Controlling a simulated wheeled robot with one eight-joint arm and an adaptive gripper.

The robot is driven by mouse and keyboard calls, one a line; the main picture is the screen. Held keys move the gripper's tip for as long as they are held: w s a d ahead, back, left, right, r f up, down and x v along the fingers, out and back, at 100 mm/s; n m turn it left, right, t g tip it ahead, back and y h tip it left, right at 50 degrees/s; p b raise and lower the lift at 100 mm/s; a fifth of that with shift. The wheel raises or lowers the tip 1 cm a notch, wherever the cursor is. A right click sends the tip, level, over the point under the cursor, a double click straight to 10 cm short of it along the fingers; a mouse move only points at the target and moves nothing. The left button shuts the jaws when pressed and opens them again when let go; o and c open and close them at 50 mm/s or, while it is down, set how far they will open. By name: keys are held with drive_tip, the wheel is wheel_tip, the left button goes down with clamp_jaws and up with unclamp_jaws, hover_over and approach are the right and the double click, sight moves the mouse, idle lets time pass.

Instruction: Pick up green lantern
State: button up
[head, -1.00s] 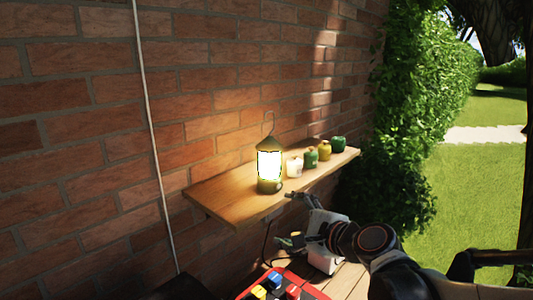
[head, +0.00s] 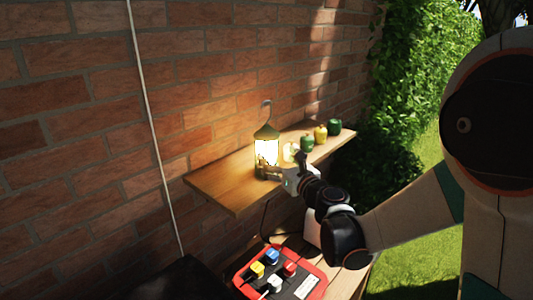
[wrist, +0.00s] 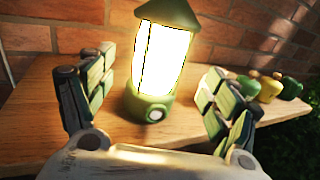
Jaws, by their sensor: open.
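The green lantern (head: 266,148) stands upright and lit on a wooden shelf against the brick wall, its wire handle raised above its roof. In the wrist view the lantern (wrist: 152,108) stands between the two spread fingers of my gripper (wrist: 150,95), a little beyond them, with clear space on both sides. My gripper (head: 272,168) is open and empty at the front of the lantern in the head view, covering part of its base. The lantern's top is cut off in the wrist view.
The wooden shelf (head: 215,188) has bare room left of the lantern. A white cable (head: 146,120) runs down the wall.

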sight(267, 147)
drive_tip(key=x, duration=0.7)
drive_tip(key=shift+w+a+r+p, duration=0.1)
drive_tip(key=shift+r+p, duration=0.15)
drive_tip(key=shift+p, duration=0.05)
drive_tip(key=c, duration=1.5)
